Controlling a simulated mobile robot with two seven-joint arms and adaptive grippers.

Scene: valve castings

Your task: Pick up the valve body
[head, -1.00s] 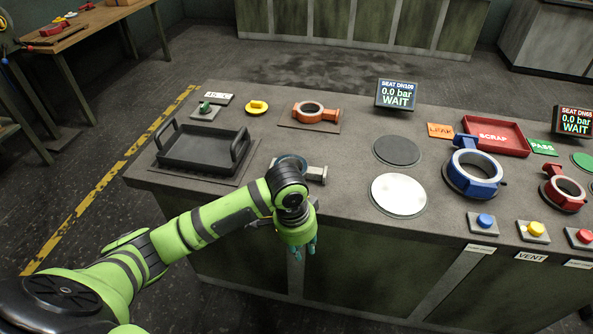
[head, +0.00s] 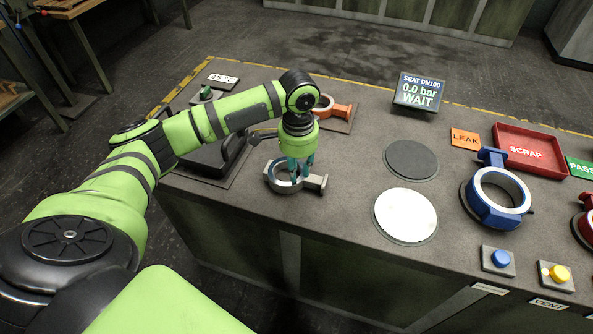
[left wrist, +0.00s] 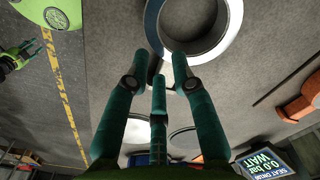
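The grey valve body (head: 275,184) is a ring with a short neck and a flange on its right. It lies on the bench in front of the black tray. Its ring (left wrist: 235,22) shows at the top of the left wrist view, cut off by the edge. My left gripper (head: 300,172) points down over the ring's right side and neck, its fingers apart and holding nothing. In the left wrist view the fingertips (left wrist: 160,64) are at the ring's near edge; I cannot tell whether they touch it. Teal fingers, probably my right gripper (left wrist: 31,48), show small at upper left.
An orange valve body (head: 342,112) lies behind my left wrist. The black tray (head: 205,160) stands left, partly behind my arm. A dark disc (head: 410,160) and a white disc (head: 405,216) lie right, then a blue ring fixture (head: 498,212) and red scrap tray (head: 555,165).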

